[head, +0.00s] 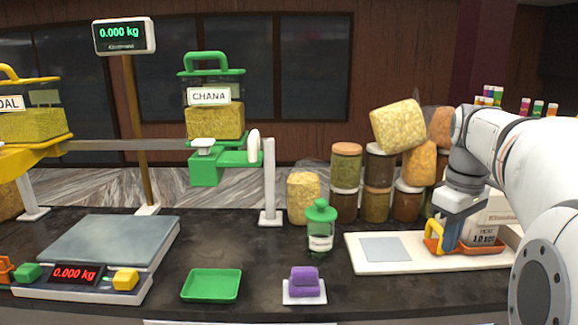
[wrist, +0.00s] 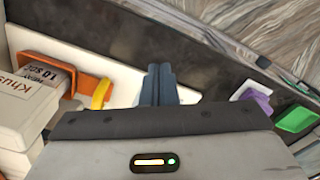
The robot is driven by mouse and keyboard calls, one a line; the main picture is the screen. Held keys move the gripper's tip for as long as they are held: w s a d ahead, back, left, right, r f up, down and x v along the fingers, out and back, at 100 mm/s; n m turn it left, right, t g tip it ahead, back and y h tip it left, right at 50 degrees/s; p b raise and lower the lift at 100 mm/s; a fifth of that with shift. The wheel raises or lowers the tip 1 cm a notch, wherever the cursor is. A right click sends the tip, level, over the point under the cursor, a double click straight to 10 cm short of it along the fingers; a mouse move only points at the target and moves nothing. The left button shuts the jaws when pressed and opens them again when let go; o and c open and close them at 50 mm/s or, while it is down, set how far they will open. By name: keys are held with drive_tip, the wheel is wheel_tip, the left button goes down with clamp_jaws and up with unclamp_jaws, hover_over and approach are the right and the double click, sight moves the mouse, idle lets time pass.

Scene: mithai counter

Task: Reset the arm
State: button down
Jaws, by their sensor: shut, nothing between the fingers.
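My gripper (head: 450,245) is at the right of the counter, pointing down over the white board, close beside the orange tray (head: 482,249). In the wrist view its dark blue fingers (wrist: 160,82) are together, with nothing between them. The orange tray also shows in the wrist view (wrist: 85,88), left of the fingers, with a yellow loop handle (wrist: 101,94) near them. I cannot tell whether the fingers touch the handle. My white arm reaches in from the right and hides part of the counter there.
The white board (head: 350,255) carries labelled boxes (head: 487,210). Stacked jars (head: 346,165) stand behind it. A green-capped bottle (head: 320,228), purple block (head: 304,279), green tray (head: 211,285) and scale (head: 110,240) lie to the left. The dark counter between them is clear.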

drive_tip(key=s+a+f+m+t+b, duration=0.1)
drive_tip(key=s+a+f+m+b, duration=0.1)
drive_tip(key=s+a+f, duration=0.5)
drive_tip(key=s+a+f+m+t+b, duration=0.2)
drive_tip(key=s+a+f, duration=0.4)
drive_tip(key=f, duration=0.6)
drive_tip(key=shift+s+a+f+m+b, duration=0.35)
drive_tip(key=shift+a+m+b, duration=0.5)
drive_tip(key=shift+a, duration=0.25)
